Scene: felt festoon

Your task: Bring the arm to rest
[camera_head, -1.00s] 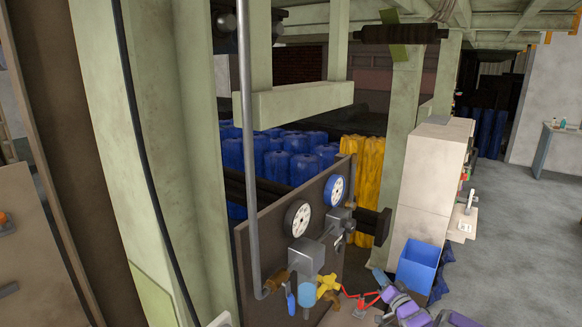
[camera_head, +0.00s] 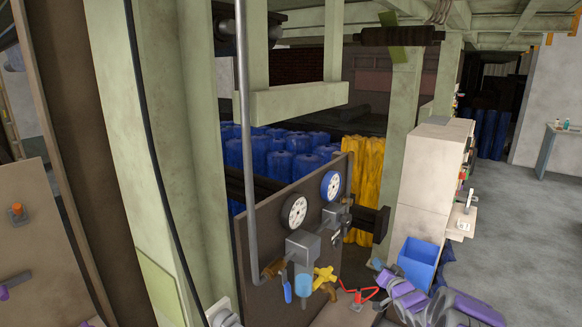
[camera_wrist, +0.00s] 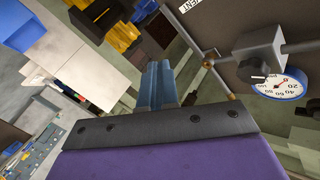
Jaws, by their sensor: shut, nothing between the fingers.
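My gripper (camera_wrist: 160,85) shows in the wrist view as two blue-grey fingers, closed together with nothing between them. They point toward a gap between a dark panel and a white cabinet. In the head view, purple and grey links of my arm (camera_head: 410,300) show at the bottom right, low in front of the gauge panel. I cannot clearly make out the fingers in the head view.
A brown panel (camera_head: 262,235) carries two round gauges, pipes and a yellow valve handle (camera_head: 324,278). A red lever (camera_head: 358,294) sits low beside my arm. A blue bin (camera_head: 418,262) stands by a white cabinet (camera_head: 430,175). Grey floor (camera_head: 510,230) is open at the right.

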